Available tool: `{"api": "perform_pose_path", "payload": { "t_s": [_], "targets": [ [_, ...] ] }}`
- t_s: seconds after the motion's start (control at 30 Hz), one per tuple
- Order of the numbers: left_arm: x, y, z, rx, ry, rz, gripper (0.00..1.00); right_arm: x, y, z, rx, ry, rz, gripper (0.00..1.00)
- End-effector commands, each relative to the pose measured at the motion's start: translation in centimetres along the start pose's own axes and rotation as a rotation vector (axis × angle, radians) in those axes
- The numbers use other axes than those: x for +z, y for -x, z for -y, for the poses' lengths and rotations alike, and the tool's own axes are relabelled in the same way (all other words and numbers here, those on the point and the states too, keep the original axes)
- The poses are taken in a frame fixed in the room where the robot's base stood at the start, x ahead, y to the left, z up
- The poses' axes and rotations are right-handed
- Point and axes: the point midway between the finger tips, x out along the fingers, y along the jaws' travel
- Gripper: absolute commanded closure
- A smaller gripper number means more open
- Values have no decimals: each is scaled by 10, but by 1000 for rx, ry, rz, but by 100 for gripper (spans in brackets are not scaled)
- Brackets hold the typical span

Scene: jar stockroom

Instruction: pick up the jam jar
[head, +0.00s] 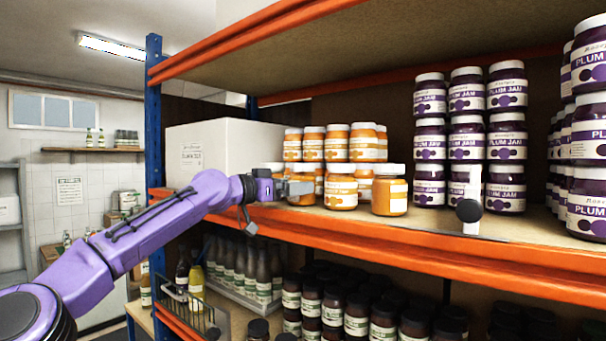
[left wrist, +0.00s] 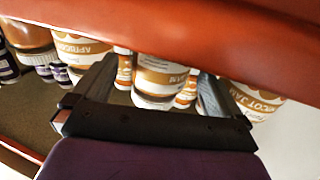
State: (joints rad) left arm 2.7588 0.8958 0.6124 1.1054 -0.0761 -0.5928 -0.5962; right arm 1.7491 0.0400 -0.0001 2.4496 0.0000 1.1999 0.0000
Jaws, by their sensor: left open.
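Orange apricot jam jars with white lids (head: 341,190) stand in a group on the upper shelf, some stacked two high. My left gripper (head: 298,187) is open at the front left of this group, partly covering a front jar (head: 306,199). In the left wrist view, which looks inverted, the open fingers (left wrist: 155,90) spread to either side of a jar (left wrist: 160,78). I cannot tell how deep the jar is between them. Other apricot jars show to the left (left wrist: 75,48) and right (left wrist: 258,98). Purple plum jam jars (head: 467,138) stand in tall stacks further right.
A white box (head: 212,150) stands left of the apricot jars. The orange shelf beam (head: 420,243) runs along the front, with another board (head: 350,50) above. A black knob (head: 469,210) is at the shelf edge. Dark jars and bottles (head: 232,265) fill the lower shelf.

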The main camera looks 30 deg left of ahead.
Motion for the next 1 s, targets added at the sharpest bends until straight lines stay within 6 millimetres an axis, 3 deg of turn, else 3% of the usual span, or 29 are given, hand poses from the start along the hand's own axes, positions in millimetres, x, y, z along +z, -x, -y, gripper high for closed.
{"api": "perform_pose_path", "payload": {
  "t_s": [0.03,0.1,0.23,0.43,0.7,1.0],
  "targets": [
    [-8,-11,0,2,3,5,0,-8,18,-2,0,0,0,57],
    [-6,-24,-1,2,2,4,0,-10,24,-2,-1,0,-1,57],
    [-2,-36,-1,2,1,1,0,-12,28,-2,-1,0,-1,57],
    [0,-37,-2,3,0,0,0,-11,26,-2,0,0,0,57],
    [-2,-36,-2,3,0,-4,86,-11,26,-2,0,0,0,57],
    [-6,-37,-1,2,0,-3,86,-10,25,-2,0,0,0,57]
  ]
}}
